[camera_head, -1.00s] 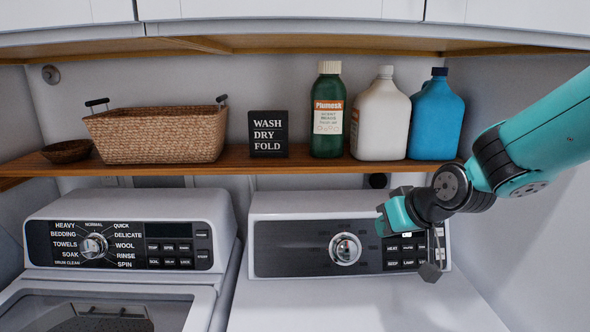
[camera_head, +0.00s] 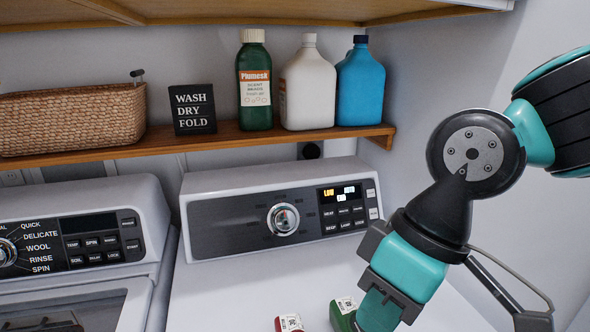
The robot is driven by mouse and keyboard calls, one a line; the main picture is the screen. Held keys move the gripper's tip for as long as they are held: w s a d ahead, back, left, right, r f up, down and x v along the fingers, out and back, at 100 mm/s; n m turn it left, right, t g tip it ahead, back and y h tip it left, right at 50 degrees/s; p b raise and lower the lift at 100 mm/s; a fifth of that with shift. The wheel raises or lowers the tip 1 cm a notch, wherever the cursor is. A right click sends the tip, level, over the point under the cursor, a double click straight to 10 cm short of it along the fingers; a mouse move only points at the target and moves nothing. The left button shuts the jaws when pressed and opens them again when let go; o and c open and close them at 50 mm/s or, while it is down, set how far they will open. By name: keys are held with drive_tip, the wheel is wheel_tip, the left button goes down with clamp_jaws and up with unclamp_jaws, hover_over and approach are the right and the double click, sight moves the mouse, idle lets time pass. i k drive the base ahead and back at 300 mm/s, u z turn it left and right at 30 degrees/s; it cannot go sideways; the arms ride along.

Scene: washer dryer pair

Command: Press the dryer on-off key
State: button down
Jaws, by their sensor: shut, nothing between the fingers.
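The dryer (camera_head: 210,262) is the right-hand machine. Its dark control panel (camera_head: 235,225) has a silver round knob (camera_head: 283,219), a lit display (camera_head: 340,194) reading "LOW" in orange with white text beside it, and two rows of small keys (camera_head: 344,218) below. Two separate keys stand at the panel's right end, an upper one (camera_head: 371,193) and a lower one (camera_head: 374,213). Their labels are too small to read, so I cannot tell which is on-off. My gripper (camera_head: 376,318) is shut and empty, below and in front of the panel, its tips near the bottom picture edge.
A green item (camera_head: 343,313) and a red-and-white item (camera_head: 289,323) are at the bottom edge, close left of my gripper. The washer (camera_head: 150,215) is at left. A shelf (camera_head: 225,138) above holds a basket (camera_head: 75,118), sign (camera_head: 193,108) and bottles (camera_head: 305,85). A wall closes the right.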

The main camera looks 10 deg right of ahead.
sight(370, 193)
drive_tip(key=u, duration=0.35)
drive_tip(key=k, duration=0.95)
drive_tip(key=z, duration=0.65)
drive_tip(key=i, duration=1)
